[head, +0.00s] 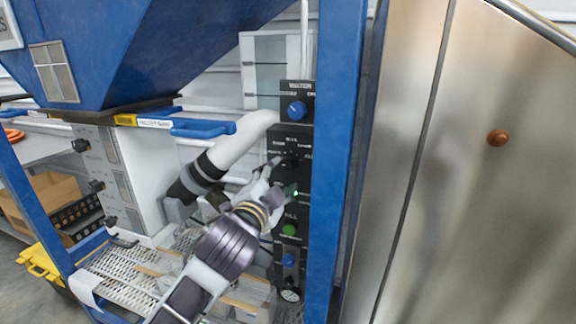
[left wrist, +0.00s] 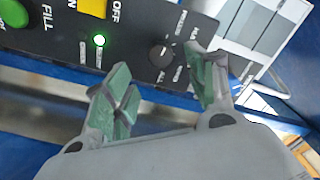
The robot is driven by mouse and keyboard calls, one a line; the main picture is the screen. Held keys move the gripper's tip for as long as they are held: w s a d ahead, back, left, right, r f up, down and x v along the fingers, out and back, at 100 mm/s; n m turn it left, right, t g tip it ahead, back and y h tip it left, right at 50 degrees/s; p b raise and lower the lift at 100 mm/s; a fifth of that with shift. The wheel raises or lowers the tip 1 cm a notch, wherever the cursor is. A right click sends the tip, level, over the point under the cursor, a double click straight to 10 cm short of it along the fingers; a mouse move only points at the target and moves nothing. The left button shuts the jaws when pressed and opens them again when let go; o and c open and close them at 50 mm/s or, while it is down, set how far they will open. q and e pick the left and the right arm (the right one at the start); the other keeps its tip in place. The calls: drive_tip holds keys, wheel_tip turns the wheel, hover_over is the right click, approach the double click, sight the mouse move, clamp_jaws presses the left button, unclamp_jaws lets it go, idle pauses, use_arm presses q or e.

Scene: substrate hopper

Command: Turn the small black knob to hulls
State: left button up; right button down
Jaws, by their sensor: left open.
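The small black knob (left wrist: 162,54) sits on a dark control panel in the left wrist view, with small white labels around it. The labels are too blurred to read surely, and I cannot tell which one the knob points to. In the head view the knob (head: 291,159) is partly hidden beside my gripper. My left gripper (head: 282,178) is open in front of the panel. In the left wrist view its two green-padded fingers (left wrist: 165,85) stand apart, one to each side of the knob in the picture. I see no contact with it. My right gripper is not in view.
A lit green lamp (left wrist: 99,40), a yellow switch (left wrist: 92,15) and a green FILL button (head: 289,229) share the panel. A blue WATER knob (head: 297,108) is above. A blue post (head: 335,150) stands right of the panel; a white pipe (head: 240,142) runs left of it.

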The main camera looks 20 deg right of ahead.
sight(288, 166)
use_arm(q)
drive_tip(key=shift+p+x, duration=0.35)
drive_tip(key=shift+x, duration=3.75)
drive_tip(key=c, duration=1)
